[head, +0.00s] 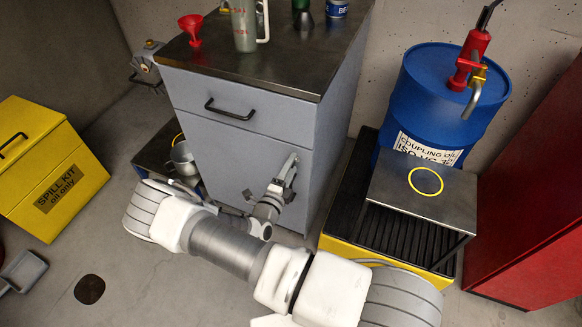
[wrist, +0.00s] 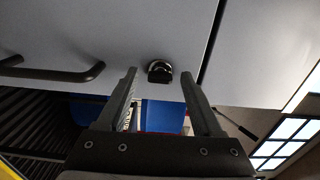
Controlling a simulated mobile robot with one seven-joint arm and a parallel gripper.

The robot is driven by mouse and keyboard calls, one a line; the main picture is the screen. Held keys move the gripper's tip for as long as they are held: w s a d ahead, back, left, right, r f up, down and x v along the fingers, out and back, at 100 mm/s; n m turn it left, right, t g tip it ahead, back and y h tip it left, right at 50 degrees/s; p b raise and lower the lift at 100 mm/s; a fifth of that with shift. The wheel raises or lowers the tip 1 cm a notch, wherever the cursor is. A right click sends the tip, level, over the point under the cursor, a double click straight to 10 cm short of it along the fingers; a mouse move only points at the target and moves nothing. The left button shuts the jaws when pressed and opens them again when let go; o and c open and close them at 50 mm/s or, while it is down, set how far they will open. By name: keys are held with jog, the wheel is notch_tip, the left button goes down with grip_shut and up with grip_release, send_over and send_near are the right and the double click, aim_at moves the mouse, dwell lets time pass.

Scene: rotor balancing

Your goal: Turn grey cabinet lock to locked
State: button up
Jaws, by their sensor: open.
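The grey cabinet (head: 240,140) stands in the middle of the head view, with a drawer above a door. In the wrist view the lock (wrist: 160,71) on the cabinet face is a small round chrome piece with a black tab. My gripper (head: 287,170) is close to the right part of the cabinet front. In the wrist view its two fingers (wrist: 158,76) are open, one on each side of the lock, with gaps on both sides. I cannot tell whether the lock is locked. My gripper and wrist hide the lock in the head view.
A black bar handle (wrist: 55,73) is left of the lock in the wrist view. A red funnel (head: 191,28) and a jug (head: 244,25) stand on the cabinet top. A blue drum (head: 440,90) and a yellow spill kit (head: 50,165) flank the cabinet.

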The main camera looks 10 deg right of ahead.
jog(key=p+v, duration=0.2)
jog(key=v, duration=1.5)
jog(key=shift+s+a, duration=0.15)
jog(key=shift+r, duration=0.1)
